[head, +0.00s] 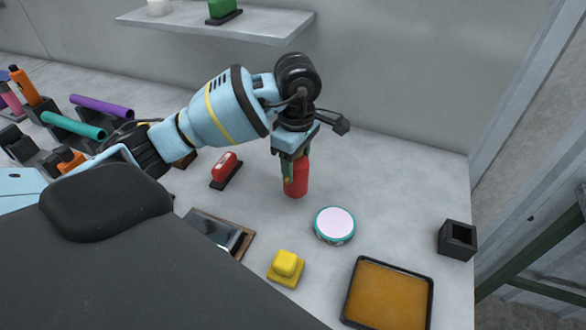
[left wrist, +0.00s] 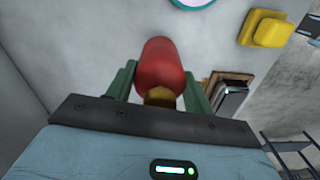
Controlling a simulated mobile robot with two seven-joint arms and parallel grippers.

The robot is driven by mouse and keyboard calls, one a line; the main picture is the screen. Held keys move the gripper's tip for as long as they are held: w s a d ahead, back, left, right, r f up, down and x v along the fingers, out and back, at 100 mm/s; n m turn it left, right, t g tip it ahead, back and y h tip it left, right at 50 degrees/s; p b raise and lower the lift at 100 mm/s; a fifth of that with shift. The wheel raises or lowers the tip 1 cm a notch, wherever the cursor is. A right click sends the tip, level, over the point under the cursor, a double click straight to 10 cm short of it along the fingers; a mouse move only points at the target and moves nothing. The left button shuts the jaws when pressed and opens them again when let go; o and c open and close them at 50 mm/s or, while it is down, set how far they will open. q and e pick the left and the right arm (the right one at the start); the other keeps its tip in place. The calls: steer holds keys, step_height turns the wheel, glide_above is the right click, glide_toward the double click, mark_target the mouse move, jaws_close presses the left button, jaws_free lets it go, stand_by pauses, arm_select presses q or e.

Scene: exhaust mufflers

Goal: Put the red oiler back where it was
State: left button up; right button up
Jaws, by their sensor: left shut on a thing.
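The red oiler (head: 298,180) is upright over the grey table, near the middle of the head view. My left gripper (head: 292,169) is shut on it from above. In the left wrist view the oiler (left wrist: 161,64) sits between the two green fingers of my gripper (left wrist: 160,85), with a yellowish part at its near end. I cannot tell whether its base touches the table. My right gripper is not in view.
A black square holder with an open top (head: 457,240) stands at the right. A round teal-rimmed tin (head: 334,225), a yellow block (head: 286,267), an amber-filled tray (head: 388,293) and a red-topped brush-like thing (head: 225,169) lie around. A shelf (head: 262,25) hangs behind.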

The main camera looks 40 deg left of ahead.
arm_select(q)
steer(key=shift+w+a, duration=0.1)
steer(key=shift+a, duration=0.15)
steer(key=f, duration=0.3)
steer(key=shift+w+a, duration=0.15)
steer(key=shift+a, duration=0.2)
steer(key=shift+f, duration=0.25)
steer(key=shift+f, duration=0.2)
steer(key=o, duration=1.1)
steer(key=shift+o, duration=0.2)
